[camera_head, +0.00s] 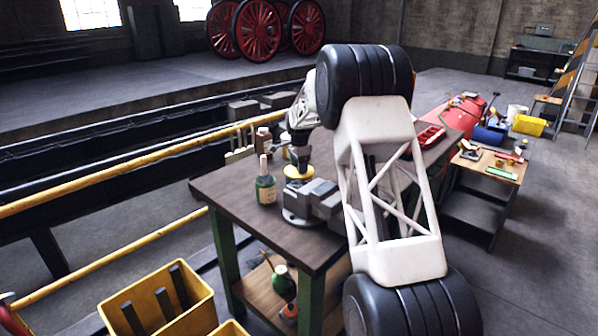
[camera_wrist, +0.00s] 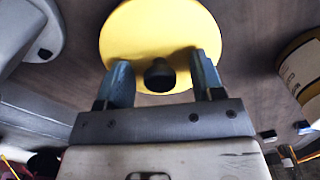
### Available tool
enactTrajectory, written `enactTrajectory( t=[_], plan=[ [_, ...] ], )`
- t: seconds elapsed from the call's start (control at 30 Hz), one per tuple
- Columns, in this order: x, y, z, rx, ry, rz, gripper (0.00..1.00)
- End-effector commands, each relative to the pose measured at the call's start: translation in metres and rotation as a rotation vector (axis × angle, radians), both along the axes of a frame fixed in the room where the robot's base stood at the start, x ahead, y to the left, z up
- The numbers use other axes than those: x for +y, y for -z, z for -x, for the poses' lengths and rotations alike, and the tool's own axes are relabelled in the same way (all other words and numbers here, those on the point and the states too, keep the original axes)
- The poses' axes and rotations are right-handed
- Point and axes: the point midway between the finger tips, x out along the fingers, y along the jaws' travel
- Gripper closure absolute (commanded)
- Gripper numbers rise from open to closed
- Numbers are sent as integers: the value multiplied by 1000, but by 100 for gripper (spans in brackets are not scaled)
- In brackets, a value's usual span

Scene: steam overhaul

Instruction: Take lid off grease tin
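A round yellow lid (camera_wrist: 160,25) with a dark knob (camera_wrist: 159,75) fills the top middle of the wrist view. The lid also shows in the head view (camera_head: 297,173), on the workbench next to the vise. My gripper (camera_wrist: 165,80) is over the lid, with one finger on each side of the knob and a visible gap on both sides. It also shows in the head view (camera_head: 299,163), pointing down at the lid. The tin's body under the lid is hidden, so I cannot tell how the lid sits on it.
A grey vise (camera_head: 318,198) stands close to the lid. A green bottle (camera_head: 265,189) stands to the left. A cream and yellow container (camera_wrist: 301,68) is at the right of the wrist view. The bench top (camera_head: 232,192) is bare at its left end.

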Motion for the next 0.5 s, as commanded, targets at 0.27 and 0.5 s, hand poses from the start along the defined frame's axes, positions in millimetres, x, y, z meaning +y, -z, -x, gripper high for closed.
enactTrajectory(
  t=[0.27, 0.5],
  plan=[
    [0, 0, 0, 0, 0, 0, 81],
    [0, 0, 0, 0, 0, 0, 93]
  ],
)
